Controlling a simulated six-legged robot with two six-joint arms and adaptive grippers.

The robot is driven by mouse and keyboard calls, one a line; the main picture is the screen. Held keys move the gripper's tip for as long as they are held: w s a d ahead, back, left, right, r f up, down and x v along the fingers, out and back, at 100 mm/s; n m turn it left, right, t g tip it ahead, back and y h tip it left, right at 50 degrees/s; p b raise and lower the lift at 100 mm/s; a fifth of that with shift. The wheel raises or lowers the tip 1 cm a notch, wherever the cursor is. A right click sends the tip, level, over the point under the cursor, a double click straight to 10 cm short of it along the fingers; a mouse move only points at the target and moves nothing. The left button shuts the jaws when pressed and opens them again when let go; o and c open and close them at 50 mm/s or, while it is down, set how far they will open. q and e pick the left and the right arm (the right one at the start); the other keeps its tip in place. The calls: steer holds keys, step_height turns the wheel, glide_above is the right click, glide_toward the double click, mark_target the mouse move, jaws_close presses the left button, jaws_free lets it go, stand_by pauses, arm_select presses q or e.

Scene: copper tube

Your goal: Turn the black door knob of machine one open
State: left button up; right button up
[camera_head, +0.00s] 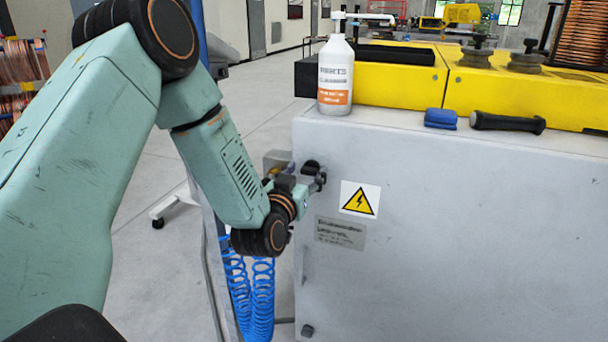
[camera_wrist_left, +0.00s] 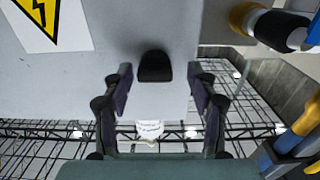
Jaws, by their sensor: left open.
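The black door knob (camera_wrist_left: 155,66) sits on the grey panel of the machine in the left wrist view. In the head view the knob (camera_head: 311,167) is near the panel's left edge, partly covered by my gripper. My left gripper (camera_wrist_left: 159,76) is open, with one finger on each side of the knob in the picture and a gap on both sides. In the head view my left gripper (camera_head: 312,184) is small, right at the knob. I cannot tell how far the fingertips reach along it. The grey machine (camera_head: 450,230) fills the right of the head view. My right gripper is not in view.
A yellow warning sign (camera_head: 359,200) and a label plate (camera_head: 340,233) are right of the knob. Blue coiled hoses (camera_head: 250,295) hang below my left wrist.

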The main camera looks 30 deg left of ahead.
arm_select(q)
steer(key=shift+d+r, duration=0.2)
steer(key=shift+d, duration=0.3)
steer(key=shift+c, duration=1.6)
steer(key=shift+a+f, duration=0.1)
steer(key=shift+a, duration=0.25)
steer(key=shift+c, duration=1.4)
steer(key=shift+d, duration=0.2)
steer(key=c, duration=0.5)
steer(key=shift+c, duration=0.2)
steer(key=shift+a, duration=0.1)
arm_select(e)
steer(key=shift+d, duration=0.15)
